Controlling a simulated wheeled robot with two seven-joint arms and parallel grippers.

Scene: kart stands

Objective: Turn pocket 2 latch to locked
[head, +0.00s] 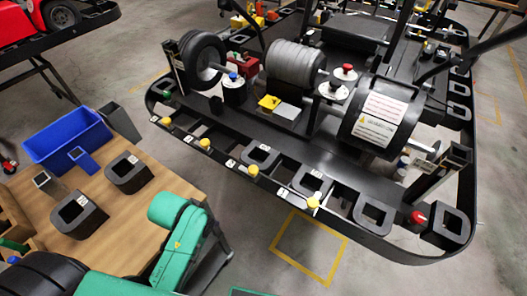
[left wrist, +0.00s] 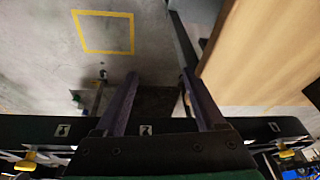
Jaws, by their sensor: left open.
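In the head view, a black kart stand has a rail (head: 225,158) along its near edge. Several yellow latch knobs, such as one near the middle (head: 253,170), and small white labels line it. The numbers are too small to read there, so I cannot tell which knob is pocket 2's. In the left wrist view, my left gripper (left wrist: 160,75) is open and empty. A label that looks like a 2 (left wrist: 145,129) shows on the dark rail between its fingers. Yellow latches show at the lower left (left wrist: 30,160) and lower right (left wrist: 287,153). Latch positions are unclear.
A wooden table (head: 140,230) with a blue bin (head: 66,140) and black holders stands left of the stand. Wheels and a motor-like drum (head: 380,115) sit on the stand. A red knob (head: 418,217) is at its right end. Floor with a yellow square (head: 310,248) is clear.

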